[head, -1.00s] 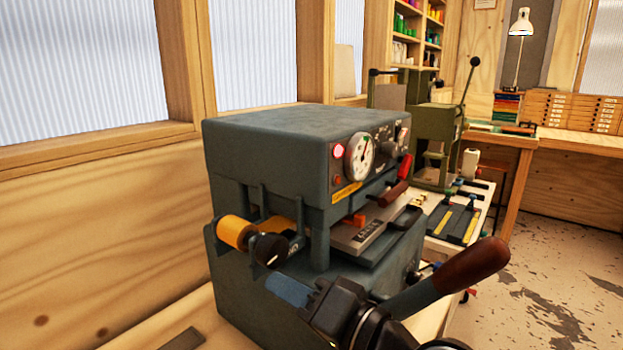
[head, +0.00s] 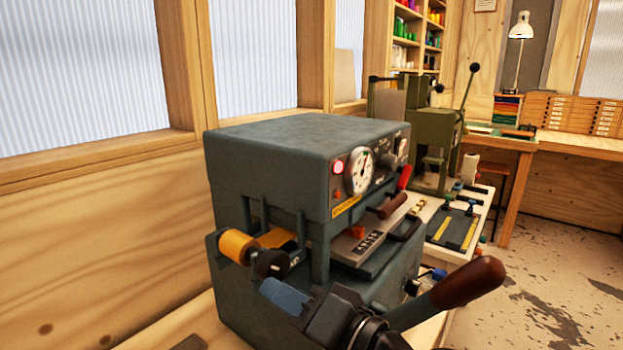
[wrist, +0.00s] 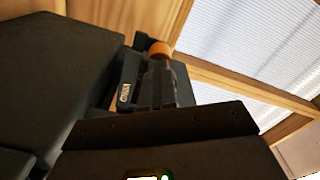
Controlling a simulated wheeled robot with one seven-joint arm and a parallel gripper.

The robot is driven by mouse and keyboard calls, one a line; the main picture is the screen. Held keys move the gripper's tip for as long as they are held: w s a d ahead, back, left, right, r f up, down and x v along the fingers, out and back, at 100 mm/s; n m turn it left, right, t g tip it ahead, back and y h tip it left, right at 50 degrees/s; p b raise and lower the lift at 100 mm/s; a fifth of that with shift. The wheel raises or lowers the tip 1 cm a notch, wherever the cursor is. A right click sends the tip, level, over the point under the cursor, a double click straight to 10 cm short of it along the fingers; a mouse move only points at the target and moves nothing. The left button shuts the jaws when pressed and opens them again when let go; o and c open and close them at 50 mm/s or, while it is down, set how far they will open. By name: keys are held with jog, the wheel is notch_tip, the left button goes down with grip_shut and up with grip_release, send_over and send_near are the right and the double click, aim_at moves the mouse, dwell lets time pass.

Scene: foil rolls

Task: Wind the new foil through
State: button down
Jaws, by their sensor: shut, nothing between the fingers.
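The blue-grey foil press (head: 270,155) stands on the bench in the head view. An orange-gold foil roll (head: 237,246) sticks out at its left side, with a black knob (head: 268,264) with a white mark in front of it. A band of orange foil (head: 282,238) shows behind the knob. My gripper (head: 276,292), with blue fingertips, is shut and empty, just below the knob; I cannot tell whether it touches. In the wrist view my shut fingers (wrist: 160,85) point toward the orange roll (wrist: 158,49).
A lever with a brown grip (head: 468,284) reaches out at the press's front right. A green press (head: 432,140) and a tray with yellow strips (head: 455,222) stand behind. The wooden wall is close at left.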

jog(key=shift+s+a+r+y, duration=0.15)
jog(key=shift+a+r, duration=0.2)
jog(key=shift+a, duration=0.1)
jog(key=shift+s+a+r+y, duration=0.1)
jog(key=shift+a+r+y, duration=0.05)
jog(key=shift+a+r, duration=0.2)
jog(key=v, duration=0.6)
jog(key=shift+f, duration=0.35)
